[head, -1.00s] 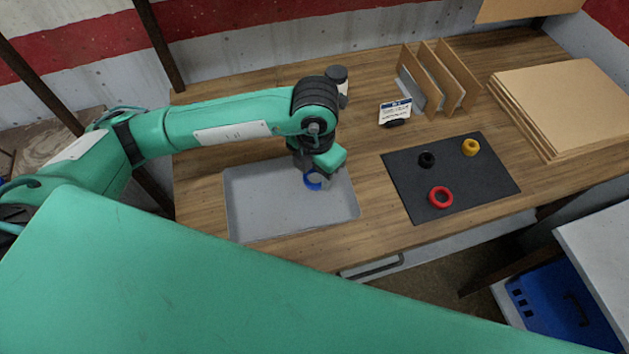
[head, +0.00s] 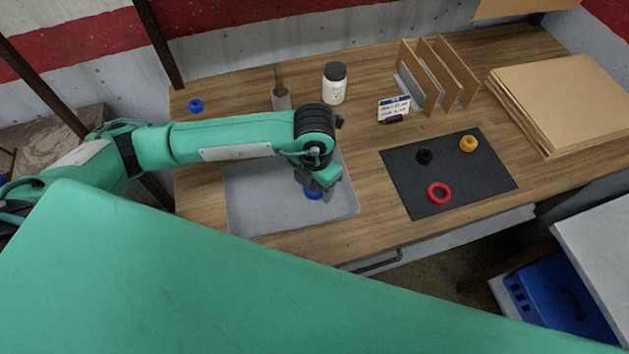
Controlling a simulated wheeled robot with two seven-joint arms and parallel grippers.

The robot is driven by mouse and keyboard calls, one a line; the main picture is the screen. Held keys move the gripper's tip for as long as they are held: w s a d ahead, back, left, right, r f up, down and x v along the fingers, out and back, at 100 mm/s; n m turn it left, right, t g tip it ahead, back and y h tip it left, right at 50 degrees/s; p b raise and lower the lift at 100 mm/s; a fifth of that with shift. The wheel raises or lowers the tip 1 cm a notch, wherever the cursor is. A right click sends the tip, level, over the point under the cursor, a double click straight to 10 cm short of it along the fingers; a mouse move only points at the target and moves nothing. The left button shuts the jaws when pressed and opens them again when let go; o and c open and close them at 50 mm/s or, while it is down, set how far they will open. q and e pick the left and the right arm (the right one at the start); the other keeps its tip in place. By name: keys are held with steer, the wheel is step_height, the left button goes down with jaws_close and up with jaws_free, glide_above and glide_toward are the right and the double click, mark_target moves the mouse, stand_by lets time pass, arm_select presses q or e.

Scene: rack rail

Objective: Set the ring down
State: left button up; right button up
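A blue ring (head: 313,194) is at the fingertips of my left gripper (head: 322,190), low over the grey tray (head: 255,215). The gripper partly hides the ring. I cannot tell whether its fingers are closed on the ring or whether the ring touches the tray floor. A red ring (head: 438,193), a black ring (head: 425,156) and a yellow ring (head: 468,144) are on the dark mat (head: 405,190) to the right. Another blue ring-like piece (head: 196,106) lies at the table's back left. My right gripper is not in view.
A white bottle with a dark lid (head: 334,85) and a cup holding a brown handle (head: 281,98) stand behind my arm. A small sign (head: 394,109), upright dividers (head: 437,78) and stacked boards (head: 565,100) are further right. Wood is clear between tray and mat.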

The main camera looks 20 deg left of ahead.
mark_target(315, 187)
arm_select(q)
steer(key=shift+o, duration=0.4)
steer(key=shift+r, duration=0.1)
steer(key=shift+r, duration=0.15)
step_height(315, 187, up, 12)
steer(key=b, duration=0.2)
stand_by(0.4)
